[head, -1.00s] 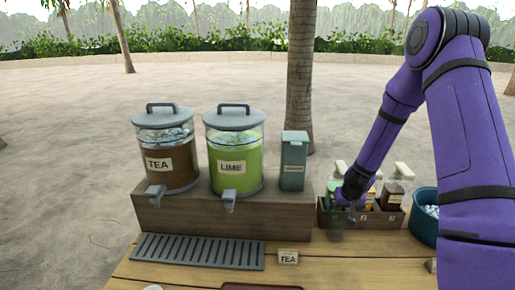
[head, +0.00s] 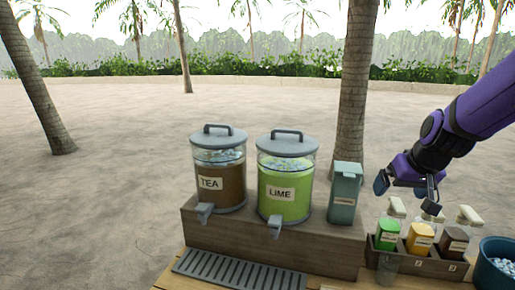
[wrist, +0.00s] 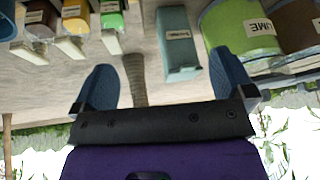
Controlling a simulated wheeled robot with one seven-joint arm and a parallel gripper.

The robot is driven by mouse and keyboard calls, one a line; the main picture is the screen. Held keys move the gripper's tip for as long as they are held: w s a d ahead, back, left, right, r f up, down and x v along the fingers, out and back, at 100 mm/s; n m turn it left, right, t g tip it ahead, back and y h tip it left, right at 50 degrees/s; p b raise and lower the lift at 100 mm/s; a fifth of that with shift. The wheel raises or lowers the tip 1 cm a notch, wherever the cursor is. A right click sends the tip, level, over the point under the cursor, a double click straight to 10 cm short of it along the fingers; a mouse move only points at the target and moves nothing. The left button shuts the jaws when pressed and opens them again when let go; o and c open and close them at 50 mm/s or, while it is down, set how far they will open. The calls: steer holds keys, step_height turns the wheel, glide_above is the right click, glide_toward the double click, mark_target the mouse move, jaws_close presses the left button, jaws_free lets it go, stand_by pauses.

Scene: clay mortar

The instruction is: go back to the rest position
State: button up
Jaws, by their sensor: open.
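My gripper (head: 406,186) is raised at the right of the head view, above and behind the bottle rack. Its blue fingers are spread apart with nothing between them. In the wrist view my gripper (wrist: 164,80) also shows open and empty, with the scene upside down. Nothing touches the fingers. My purple arm reaches in from the right edge.
A tea dispenser (head: 233,185) and a lime dispenser (head: 297,199) stand on a wooden step (head: 240,243), beside a grey-green box (head: 345,193). A rack (head: 432,267) holds several bottles. A clear cup (head: 387,270) stands before it. A teal ice bucket (head: 486,275) is at right.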

steer(key=s+a+r, duration=0.1)
steer(key=s+r, duration=0.4)
steer(key=s, duration=0.6)
steer(key=s+a+r, duration=0.2)
steer(key=s+r, duration=0.2)
steer(key=s, duration=0.7)
steer(key=shift+s+r+n+h, duration=0.25)
steer(key=shift+r+n+h, duration=0.05)
steer(key=shift+r+h, duration=0.1)
